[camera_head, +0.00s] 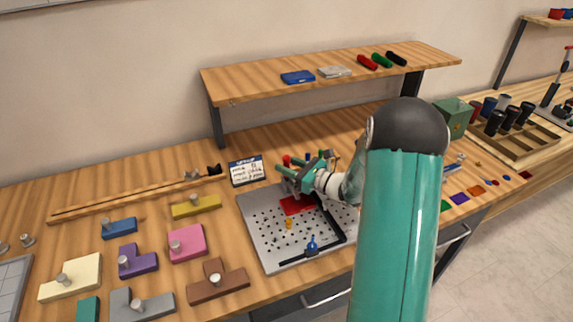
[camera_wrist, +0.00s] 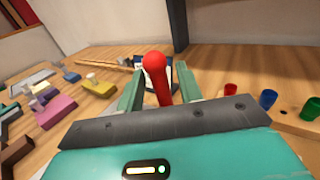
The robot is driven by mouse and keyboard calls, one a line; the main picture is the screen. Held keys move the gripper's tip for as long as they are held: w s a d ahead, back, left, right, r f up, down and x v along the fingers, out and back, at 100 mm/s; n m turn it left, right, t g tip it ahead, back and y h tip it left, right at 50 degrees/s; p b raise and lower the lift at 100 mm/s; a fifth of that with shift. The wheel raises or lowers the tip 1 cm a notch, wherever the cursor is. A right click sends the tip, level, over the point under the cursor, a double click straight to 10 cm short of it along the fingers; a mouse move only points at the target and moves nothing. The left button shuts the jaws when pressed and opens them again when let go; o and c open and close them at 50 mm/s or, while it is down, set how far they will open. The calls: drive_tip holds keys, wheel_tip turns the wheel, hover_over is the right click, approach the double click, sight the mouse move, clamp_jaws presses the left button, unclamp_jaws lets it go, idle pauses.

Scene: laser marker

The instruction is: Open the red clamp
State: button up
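The red clamp's round-ended handle (camera_wrist: 157,78) stands up between the two fingers of my gripper (camera_wrist: 157,90) in the wrist view. The fingers are apart, one on each side of the handle; I cannot tell whether either touches it. In the head view the red knob (camera_head: 287,160) shows just beyond my gripper (camera_head: 290,177), above the grey perforated plate (camera_head: 262,222). The clamp's base is hidden by my gripper.
A red flat piece (camera_head: 297,204) lies on the plate, with a blue clamp (camera_head: 312,247) near its front edge. A small sign (camera_head: 246,170) stands behind the plate. Several coloured blocks with knobs, including a pink one (camera_head: 187,244), lie to the left. A shelf (camera_head: 240,84) spans the back.

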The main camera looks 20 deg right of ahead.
drive_tip(key=shift+w+a, duration=0.25)
drive_tip(key=shift+w, duration=0.05)
clamp_jaws()
